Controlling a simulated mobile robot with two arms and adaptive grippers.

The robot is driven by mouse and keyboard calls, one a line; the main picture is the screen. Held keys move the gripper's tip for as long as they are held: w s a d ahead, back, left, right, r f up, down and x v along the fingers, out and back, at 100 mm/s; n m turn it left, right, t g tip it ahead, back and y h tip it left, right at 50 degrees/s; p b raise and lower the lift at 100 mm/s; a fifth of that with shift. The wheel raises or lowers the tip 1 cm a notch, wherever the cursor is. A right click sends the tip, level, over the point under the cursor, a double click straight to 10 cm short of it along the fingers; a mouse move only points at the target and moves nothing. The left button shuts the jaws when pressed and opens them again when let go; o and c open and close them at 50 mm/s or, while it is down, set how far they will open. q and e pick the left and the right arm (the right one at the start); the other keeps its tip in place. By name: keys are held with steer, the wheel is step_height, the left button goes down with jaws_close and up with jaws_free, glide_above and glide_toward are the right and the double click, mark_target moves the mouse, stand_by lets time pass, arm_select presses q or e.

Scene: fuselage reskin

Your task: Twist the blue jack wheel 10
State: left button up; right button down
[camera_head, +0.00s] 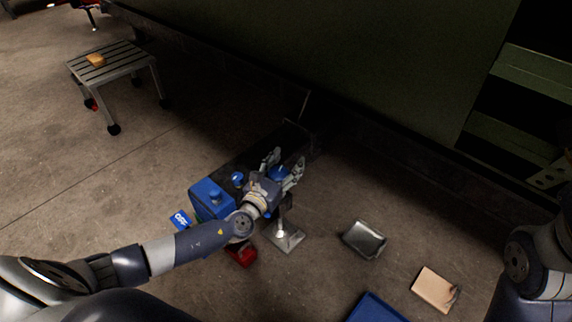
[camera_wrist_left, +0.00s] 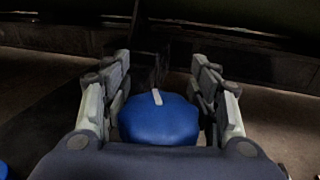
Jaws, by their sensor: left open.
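The blue jack wheel (camera_head: 279,173) sits on top of a metal jack stand (camera_head: 284,236) in the head view. In the left wrist view the wheel (camera_wrist_left: 158,121) is a blue, rounded disc with a pale mark on its top. My left gripper (camera_head: 284,166) is open, with one finger on each side of the wheel. In the left wrist view small gaps show between the wheel and the fingers (camera_wrist_left: 160,85). Part of the wheel's near side is hidden by the gripper body. My right arm shows at the right edge of the head view, but its gripper is out of view.
A blue box (camera_head: 211,200) and a red object (camera_head: 241,255) lie close to my left forearm. A metal tray (camera_head: 364,240), a tan board (camera_head: 434,289) and a blue tray (camera_head: 375,309) lie on the floor. A dark green panel rises behind. A slatted stool (camera_head: 115,62) stands far left.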

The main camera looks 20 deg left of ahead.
arm_select(q)
steer(key=shift+c, duration=0.6)
steer(key=c, duration=0.8)
steer(key=shift+c, duration=0.3)
steer(key=shift+d+f, duration=0.1)
steer(key=shift+f, duration=0.05)
steer(key=shift+c, duration=0.6)
